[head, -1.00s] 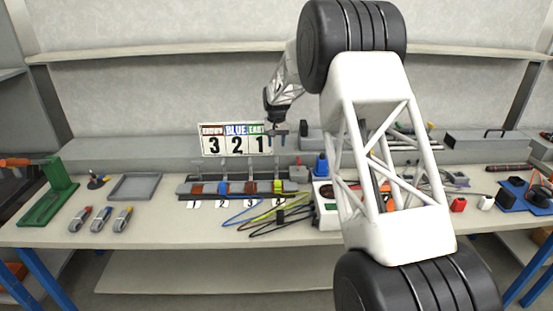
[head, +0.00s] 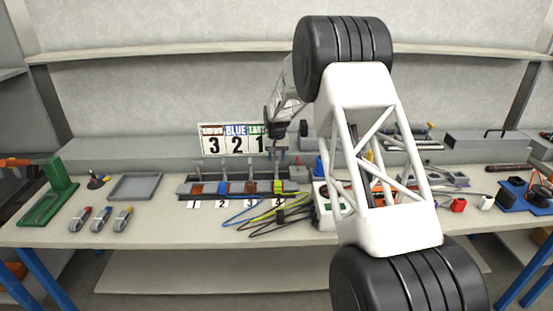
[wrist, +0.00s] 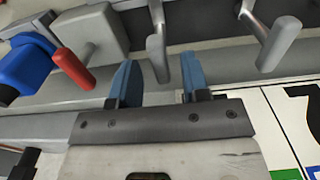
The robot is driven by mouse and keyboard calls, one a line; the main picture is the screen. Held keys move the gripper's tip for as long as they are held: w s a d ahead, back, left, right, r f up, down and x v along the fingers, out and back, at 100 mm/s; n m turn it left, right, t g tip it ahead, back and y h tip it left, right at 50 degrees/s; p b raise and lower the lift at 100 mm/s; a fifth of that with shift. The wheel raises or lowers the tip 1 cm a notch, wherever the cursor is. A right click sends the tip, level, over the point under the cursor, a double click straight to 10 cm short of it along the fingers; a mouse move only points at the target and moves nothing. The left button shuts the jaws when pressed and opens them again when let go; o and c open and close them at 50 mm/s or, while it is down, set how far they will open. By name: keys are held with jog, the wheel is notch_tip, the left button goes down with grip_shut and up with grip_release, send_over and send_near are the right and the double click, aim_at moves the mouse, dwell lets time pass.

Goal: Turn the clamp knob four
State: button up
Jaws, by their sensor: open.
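Clamp knob four is the grey bent lever (wrist: 158,48) in the wrist view. It also shows in the head view (head: 277,171), at the right end of the clamp row above the number 4 label. My gripper (wrist: 157,62) is open, with its two blue fingers spread to either side of this knob. The knob's tip shows in the gap, and I cannot tell whether a finger touches it. In the head view my gripper (head: 279,152) is small, just above the right end of the row.
Another grey clamp knob (wrist: 277,45) is to the right in the wrist view. A red-handled grey block (wrist: 90,42) and a blue part (wrist: 25,65) are to the left. A number sign (head: 231,138) stands behind the row. Cables (head: 270,217) lie in front.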

jog(key=shift+f, duration=0.3)
grip_shut()
